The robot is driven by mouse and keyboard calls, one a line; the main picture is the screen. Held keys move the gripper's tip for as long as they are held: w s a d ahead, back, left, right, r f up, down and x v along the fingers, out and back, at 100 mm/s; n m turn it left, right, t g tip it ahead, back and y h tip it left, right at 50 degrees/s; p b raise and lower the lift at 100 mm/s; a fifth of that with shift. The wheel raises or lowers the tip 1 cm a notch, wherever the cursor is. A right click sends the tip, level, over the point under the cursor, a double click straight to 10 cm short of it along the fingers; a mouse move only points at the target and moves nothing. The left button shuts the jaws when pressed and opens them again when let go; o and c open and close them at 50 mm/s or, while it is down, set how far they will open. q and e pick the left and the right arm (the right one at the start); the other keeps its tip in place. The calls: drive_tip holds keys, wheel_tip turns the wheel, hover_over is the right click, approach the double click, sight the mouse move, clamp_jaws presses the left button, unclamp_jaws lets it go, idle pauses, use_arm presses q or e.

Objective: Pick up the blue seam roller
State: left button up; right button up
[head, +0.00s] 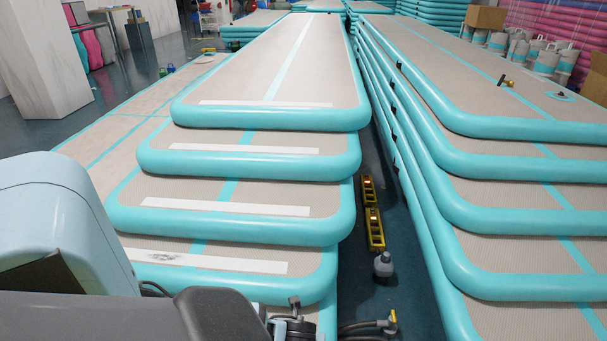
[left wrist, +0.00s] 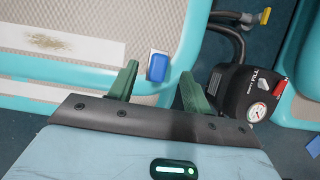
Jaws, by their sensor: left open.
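In the left wrist view, a small blue block-like piece (left wrist: 157,66) lies on a white patch at the teal edge of an inflatable track. It may be the blue seam roller, but no handle or wheel shows. My left gripper (left wrist: 158,76) is open, its two green fingers apart. In this view the blue piece appears between the fingertips, and nothing is gripped. In the head view my left arm fills the lower left and hides the blue piece and the gripper. My right gripper is in neither view.
A black pump (left wrist: 238,95) with a gauge and hoses stands close right of my left gripper. Stacked tracks (head: 250,196) rise ahead, with another stack (head: 520,190) at right. The floor gap between them holds yellow boxes (head: 375,230) and a grey bottle (head: 383,265).

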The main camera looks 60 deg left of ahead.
use_arm(q)
drive_tip(key=shift+f, duration=0.4)
drive_tip(key=b+x, duration=0.3)
drive_tip(key=x, duration=0.1)
drive_tip(key=shift+s+d+f, duration=0.3)
drive_tip(key=shift+w+a+f, duration=0.1)
drive_tip(key=shift+f, duration=0.1)
drive_tip(key=shift+r, duration=0.1)
drive_tip(key=shift+c, duration=0.4)
drive_tip(key=c, duration=1)
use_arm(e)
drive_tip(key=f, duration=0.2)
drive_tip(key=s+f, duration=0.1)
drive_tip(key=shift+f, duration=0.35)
